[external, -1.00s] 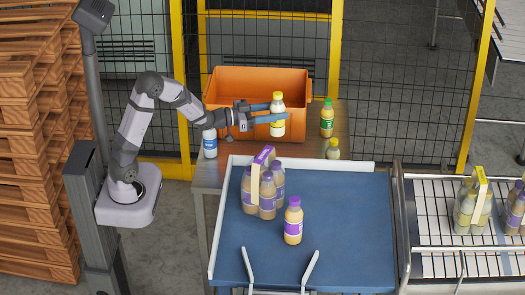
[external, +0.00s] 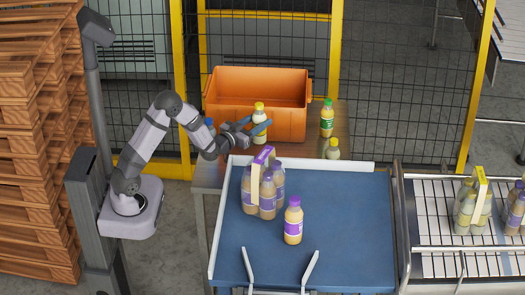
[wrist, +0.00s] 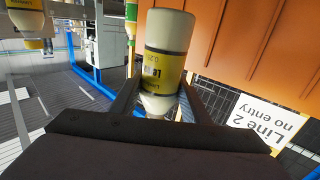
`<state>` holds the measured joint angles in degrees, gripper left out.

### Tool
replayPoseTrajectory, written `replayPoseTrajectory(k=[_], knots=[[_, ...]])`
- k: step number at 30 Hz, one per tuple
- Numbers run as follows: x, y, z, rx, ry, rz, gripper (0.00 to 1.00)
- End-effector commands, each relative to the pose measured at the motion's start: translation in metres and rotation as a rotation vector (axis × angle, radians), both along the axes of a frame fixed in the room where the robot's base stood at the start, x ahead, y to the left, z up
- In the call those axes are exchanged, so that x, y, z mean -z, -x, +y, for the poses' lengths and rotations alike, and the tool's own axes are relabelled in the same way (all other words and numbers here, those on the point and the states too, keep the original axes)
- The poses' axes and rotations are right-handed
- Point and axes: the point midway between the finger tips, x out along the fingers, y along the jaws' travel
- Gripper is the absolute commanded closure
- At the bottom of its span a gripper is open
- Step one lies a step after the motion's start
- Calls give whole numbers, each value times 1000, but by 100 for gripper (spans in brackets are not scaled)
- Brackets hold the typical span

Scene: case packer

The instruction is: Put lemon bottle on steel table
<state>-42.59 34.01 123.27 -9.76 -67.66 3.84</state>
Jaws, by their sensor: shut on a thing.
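The lemon bottle (external: 259,133), with a yellow cap and yellow label, stands roughly upright in front of the orange crate. My gripper (external: 258,127) is shut on it around its middle. In the wrist view the lemon bottle (wrist: 166,50) sits between the fingers, its label facing the camera. The steel table (external: 304,152) is beneath it. The bottle's base is close to the tabletop, but I cannot tell whether it touches.
The orange crate (external: 255,88) stands behind. A green-capped bottle (external: 327,120) and a yellow-capped bottle (external: 333,151) stand right on the table. A blue-capped bottle (external: 209,122) is mostly hidden behind my arm. A blue tray (external: 340,215) with purple-labelled bottles lies in front.

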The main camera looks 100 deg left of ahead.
Motion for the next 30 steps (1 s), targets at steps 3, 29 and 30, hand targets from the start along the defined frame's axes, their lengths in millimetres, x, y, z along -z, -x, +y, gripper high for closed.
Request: replayPoseTrajectory(k=[3, 29, 30], knots=[[4, 0, 0, 1, -2, -3, 93], [65, 0, 0, 1, -2, -4, 93], [65, 0, 0, 1, -2, -4, 93]])
